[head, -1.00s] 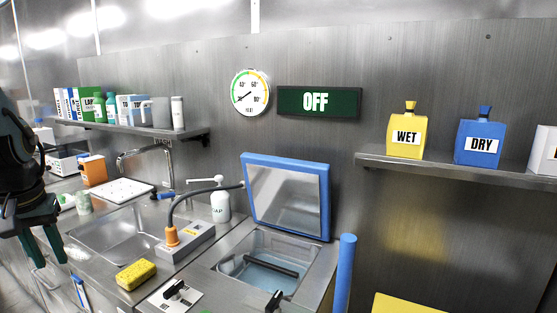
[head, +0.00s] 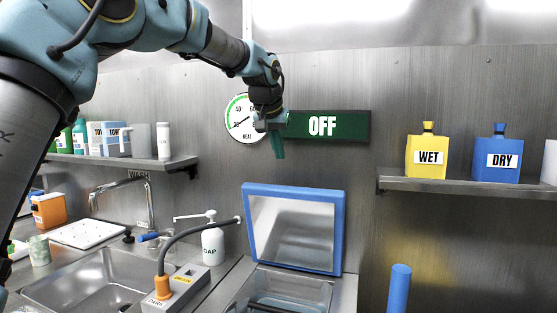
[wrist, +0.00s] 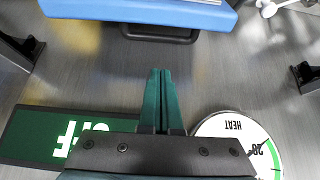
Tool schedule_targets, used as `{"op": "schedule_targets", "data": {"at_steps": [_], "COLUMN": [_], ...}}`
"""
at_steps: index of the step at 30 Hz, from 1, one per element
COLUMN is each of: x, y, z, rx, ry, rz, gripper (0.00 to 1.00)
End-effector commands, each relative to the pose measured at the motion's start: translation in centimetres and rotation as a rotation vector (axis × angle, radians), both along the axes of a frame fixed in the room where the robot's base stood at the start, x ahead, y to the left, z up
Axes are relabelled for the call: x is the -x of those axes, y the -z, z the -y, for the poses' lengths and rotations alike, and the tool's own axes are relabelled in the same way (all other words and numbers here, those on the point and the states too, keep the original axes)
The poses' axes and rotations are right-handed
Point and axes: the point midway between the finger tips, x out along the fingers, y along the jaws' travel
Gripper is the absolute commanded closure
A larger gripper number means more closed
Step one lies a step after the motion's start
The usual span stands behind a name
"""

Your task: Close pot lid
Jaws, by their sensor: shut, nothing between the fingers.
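The pot lid (head: 294,229) is a blue-framed panel with a shiny grey centre. It stands open, tilted up at the back of the sunken pot (head: 275,292), whose lower part is cut off by the picture's bottom edge. In the wrist view the lid's blue edge (wrist: 140,12) shows at the top. My gripper (head: 278,147) is above the lid, apart from it, in front of the wall near the OFF sign. Its green fingers (wrist: 160,95) are shut together with nothing between them.
A soap bottle (head: 212,243) and an orange-based hose (head: 164,285) stand left of the lid. A blue post (head: 398,290) rises at right. The OFF sign (head: 340,127) and heat dial (head: 238,120) are on the wall behind. A shelf (head: 450,184) holds WET and DRY bottles.

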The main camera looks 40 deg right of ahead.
Motion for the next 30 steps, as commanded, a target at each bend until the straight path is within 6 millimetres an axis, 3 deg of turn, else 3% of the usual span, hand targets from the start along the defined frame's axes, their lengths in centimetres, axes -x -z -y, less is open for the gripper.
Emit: {"op": "schedule_targets", "data": {"at_steps": [13,21,30], "x": [-2.6,-1.0,-0.4], "y": [7.1,7.5,7.9], "z": [3.8,1.2,0.4], "rx": [-0.004,-0.001,0.0], "ry": [-0.001,-0.002,-0.001], "rz": [-0.002,0.0,0.001], "gripper": [1.0,1.0,1.0]}}
